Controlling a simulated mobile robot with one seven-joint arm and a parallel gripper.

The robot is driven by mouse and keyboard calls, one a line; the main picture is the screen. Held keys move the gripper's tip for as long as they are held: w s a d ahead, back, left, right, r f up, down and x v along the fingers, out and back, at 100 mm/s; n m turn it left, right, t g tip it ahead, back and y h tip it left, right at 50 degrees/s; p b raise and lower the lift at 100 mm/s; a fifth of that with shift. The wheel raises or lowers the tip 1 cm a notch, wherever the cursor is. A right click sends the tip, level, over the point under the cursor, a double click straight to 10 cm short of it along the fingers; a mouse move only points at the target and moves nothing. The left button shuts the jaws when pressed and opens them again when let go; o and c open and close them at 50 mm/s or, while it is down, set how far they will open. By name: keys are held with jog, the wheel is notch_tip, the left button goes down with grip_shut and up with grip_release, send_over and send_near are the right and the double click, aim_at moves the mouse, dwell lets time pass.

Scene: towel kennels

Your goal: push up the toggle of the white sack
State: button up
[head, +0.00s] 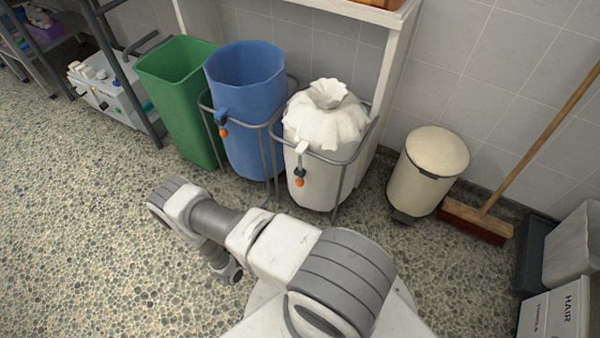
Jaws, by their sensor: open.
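The white sack (318,178) stands in a grey wire frame, to the right of the blue sack. Its top is gathered into a ruffled neck with a small opening. A toggle (299,174), dark with an orange end, hangs at its front below a white tab, outside the frame's rail. My arm reaches across the floor in front of the sacks, apart from the white sack. My gripper does not show; the far part of my arm is folded down and partly hidden behind nearer links.
A blue sack (247,110) with its own orange-ended toggle (223,131) and an open green bin (180,100) stand left. A cream pedal bin (428,170) and a broom (477,220) stand right. A white shelf post rises behind the white sack. The floor at lower left is clear.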

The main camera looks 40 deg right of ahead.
aim_at(298, 174)
jog(key=b+x, duration=0.3)
jog(key=x, duration=1.4)
jog(key=shift+w+d+b, duration=0.1)
jog(key=shift+d+b, duration=0.1)
jog(key=shift+b, duration=0.2)
grip_shut()
jog(key=shift+a, duration=0.1)
dwell(0.9)
